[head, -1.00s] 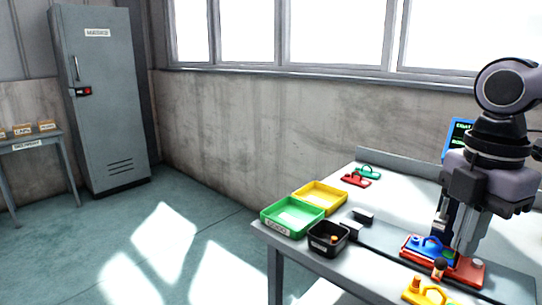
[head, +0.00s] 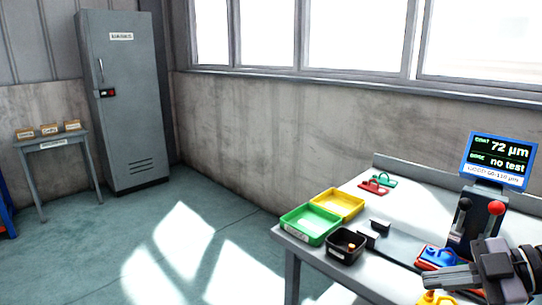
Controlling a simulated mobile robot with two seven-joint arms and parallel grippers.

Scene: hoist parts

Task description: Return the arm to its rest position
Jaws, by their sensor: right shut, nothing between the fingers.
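My right gripper (head: 428,281) is at the lower right of the head view, turned sideways with its fingers pointing left. It is shut and empty, over the front right part of the workbench. A blue part (head: 436,255) lies just behind its fingers, partly hidden by my arm. A yellow part (head: 436,297) shows just below the fingers at the picture's bottom edge. My left gripper is not in view.
A device with a red knob (head: 496,208) and a screen (head: 499,160) reading 72 µm and "no test" stands behind my arm. Green (head: 303,238), yellow (head: 357,206) and black (head: 330,250) trays sit at the bench's left. Red (head: 371,188) and green (head: 388,180) parts lie behind.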

